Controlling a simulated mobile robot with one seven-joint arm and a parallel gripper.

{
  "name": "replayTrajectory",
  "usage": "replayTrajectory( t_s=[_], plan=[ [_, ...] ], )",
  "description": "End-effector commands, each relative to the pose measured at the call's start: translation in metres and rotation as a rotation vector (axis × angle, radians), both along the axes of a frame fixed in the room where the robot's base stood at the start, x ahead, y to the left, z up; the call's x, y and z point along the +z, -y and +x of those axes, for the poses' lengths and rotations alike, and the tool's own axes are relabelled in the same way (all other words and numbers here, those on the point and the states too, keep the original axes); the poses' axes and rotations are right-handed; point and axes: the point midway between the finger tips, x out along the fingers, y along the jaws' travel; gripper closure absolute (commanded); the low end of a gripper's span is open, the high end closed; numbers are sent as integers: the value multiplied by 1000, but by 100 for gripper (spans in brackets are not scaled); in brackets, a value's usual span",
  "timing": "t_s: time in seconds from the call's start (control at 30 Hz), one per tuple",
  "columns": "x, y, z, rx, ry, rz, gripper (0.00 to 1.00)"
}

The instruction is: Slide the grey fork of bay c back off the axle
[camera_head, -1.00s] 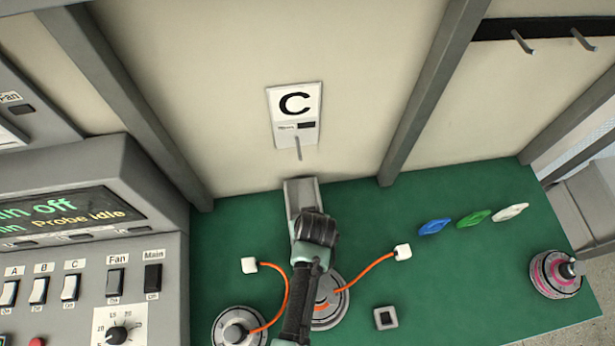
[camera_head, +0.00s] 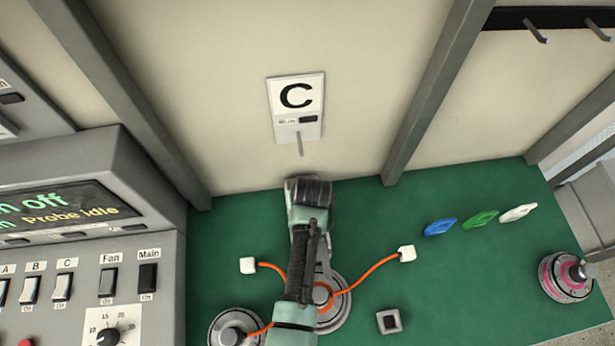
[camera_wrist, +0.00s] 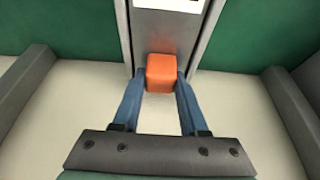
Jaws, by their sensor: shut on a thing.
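My gripper (camera_head: 305,185) is low over the green bench in bay C, close to the back wall, under the C plate (camera_head: 296,95). In the wrist view its two blue fingers (camera_wrist: 161,82) are shut on an orange block (camera_wrist: 161,72). The block sits at the end of the grey fork (camera_wrist: 165,35). In the head view my arm hides most of the fork, and only a grey strip shows beside it. The round hub motor (camera_head: 340,300) lies in front, partly under my arm. Its axle and the fork's contact with it are hidden.
Orange leads with white plugs (camera_head: 406,253) lie on both sides of the hub. Blue (camera_head: 439,227), green and white pieces lie to the right, with a pink-banded hub (camera_head: 566,275) beyond. A small square grey piece (camera_head: 389,321) lies in front. The control panel (camera_head: 90,270) stands left.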

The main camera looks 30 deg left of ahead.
Motion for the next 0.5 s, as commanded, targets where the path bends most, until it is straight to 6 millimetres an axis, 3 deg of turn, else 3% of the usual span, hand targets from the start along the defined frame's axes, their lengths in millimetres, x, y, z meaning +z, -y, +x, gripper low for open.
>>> replayTrajectory(
  t_s=[0.13,0.43,0.47,0.5],
  plan=[
    [-1,-8,11,1,4,1,100],
    [0,-8,12,0,2,0,100],
    [0,-8,12,0,2,0,56],
    [0,-8,12,0,2,0,49]
  ],
)
